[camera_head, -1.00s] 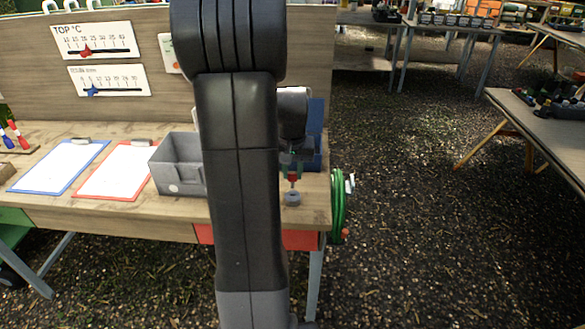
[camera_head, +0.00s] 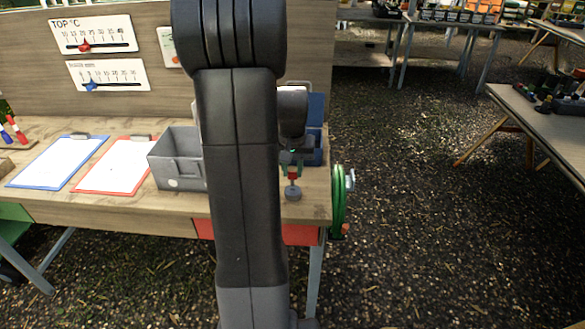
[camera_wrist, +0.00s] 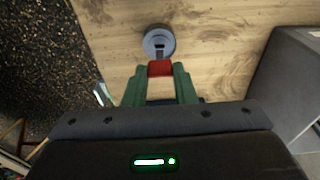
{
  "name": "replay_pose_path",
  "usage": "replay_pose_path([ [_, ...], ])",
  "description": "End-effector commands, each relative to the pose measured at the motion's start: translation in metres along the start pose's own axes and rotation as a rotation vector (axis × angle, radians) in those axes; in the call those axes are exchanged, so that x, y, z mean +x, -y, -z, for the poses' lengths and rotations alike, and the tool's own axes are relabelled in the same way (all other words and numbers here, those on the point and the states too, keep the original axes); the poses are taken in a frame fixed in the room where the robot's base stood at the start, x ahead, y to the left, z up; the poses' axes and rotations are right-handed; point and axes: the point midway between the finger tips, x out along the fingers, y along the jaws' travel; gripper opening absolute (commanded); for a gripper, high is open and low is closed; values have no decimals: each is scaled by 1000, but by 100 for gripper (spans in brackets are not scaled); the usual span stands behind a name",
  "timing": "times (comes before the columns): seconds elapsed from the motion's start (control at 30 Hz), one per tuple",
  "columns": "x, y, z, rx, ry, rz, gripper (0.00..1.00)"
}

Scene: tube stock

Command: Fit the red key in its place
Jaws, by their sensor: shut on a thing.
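The red key (camera_wrist: 160,68) is held between the green fingertips of my gripper (camera_wrist: 161,84), with its dark shaft pointing at a grey round lock (camera_wrist: 153,38). In the head view, the red key (camera_head: 292,174) hangs below my gripper (camera_head: 291,168), just above the grey lock (camera_head: 293,194) near the bench's front right edge. The lock has a dark slot on its top. The key tip is at or close to the slot; I cannot tell whether it has entered. My arm hides part of the bench middle.
A grey bin (camera_head: 176,160) stands left of my arm, and also shows in the wrist view (camera_wrist: 285,85). Red and blue clipboards (camera_head: 117,166) lie further left. A green hose coil (camera_head: 338,200) hangs at the bench's right end. A blue object (camera_head: 315,135) stands behind my gripper.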

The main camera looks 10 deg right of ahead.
Motion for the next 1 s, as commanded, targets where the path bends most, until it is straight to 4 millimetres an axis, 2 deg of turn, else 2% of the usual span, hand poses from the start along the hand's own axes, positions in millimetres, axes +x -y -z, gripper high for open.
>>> replay_pose_path([
  [0.63,18,0,-2,0,0,0,3],
  [1.0,18,0,-2,0,0,0,3],
])
